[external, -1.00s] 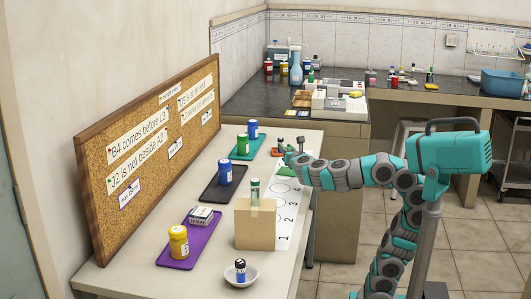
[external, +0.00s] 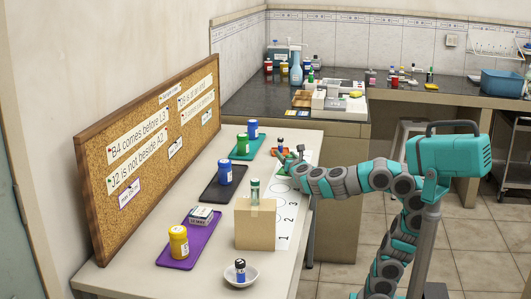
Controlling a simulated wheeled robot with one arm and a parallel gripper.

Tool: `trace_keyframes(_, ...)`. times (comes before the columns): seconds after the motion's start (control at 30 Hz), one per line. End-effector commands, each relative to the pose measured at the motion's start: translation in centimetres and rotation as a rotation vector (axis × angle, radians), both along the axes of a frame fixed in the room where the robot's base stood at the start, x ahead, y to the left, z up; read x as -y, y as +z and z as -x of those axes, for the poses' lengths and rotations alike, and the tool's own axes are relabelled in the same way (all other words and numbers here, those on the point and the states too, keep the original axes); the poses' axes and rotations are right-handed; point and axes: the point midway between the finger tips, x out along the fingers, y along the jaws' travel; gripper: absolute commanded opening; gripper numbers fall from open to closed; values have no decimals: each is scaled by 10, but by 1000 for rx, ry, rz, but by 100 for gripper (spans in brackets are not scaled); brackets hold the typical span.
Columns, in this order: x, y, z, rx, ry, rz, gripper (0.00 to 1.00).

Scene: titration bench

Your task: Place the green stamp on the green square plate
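My gripper (external: 291,158) is over the far part of the bench, beside a small orange-red plate (external: 275,152). It is small in view, and I cannot tell whether its fingers are open or shut or hold anything. A small green upright thing (external: 280,143) stands out by the orange-red plate; it may be the green stamp, but it is too small to be sure. A flat green patch (external: 283,170), possibly the green square plate, lies just below my gripper in the picture, partly hidden by my arm.
A teal tray (external: 238,156) holds a green jar and a blue jar. A dark tray (external: 213,196) holds a blue jar. A purple tray (external: 205,247) holds a yellow jar. A cardboard box (external: 255,228), a white bowl (external: 247,280) and a numbered sheet (external: 288,223) are nearer. A corkboard (external: 150,150) stands behind.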

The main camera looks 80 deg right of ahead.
Motion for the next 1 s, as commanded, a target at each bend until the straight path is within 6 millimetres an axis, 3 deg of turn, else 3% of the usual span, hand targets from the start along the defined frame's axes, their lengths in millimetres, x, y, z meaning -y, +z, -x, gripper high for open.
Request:
trace_keyframes(0.37, -1, 4, 0, -1, 0, 0, 63)
trace_keyframes(1.0, -59, 3, 27, 2, 6, -1, 63)
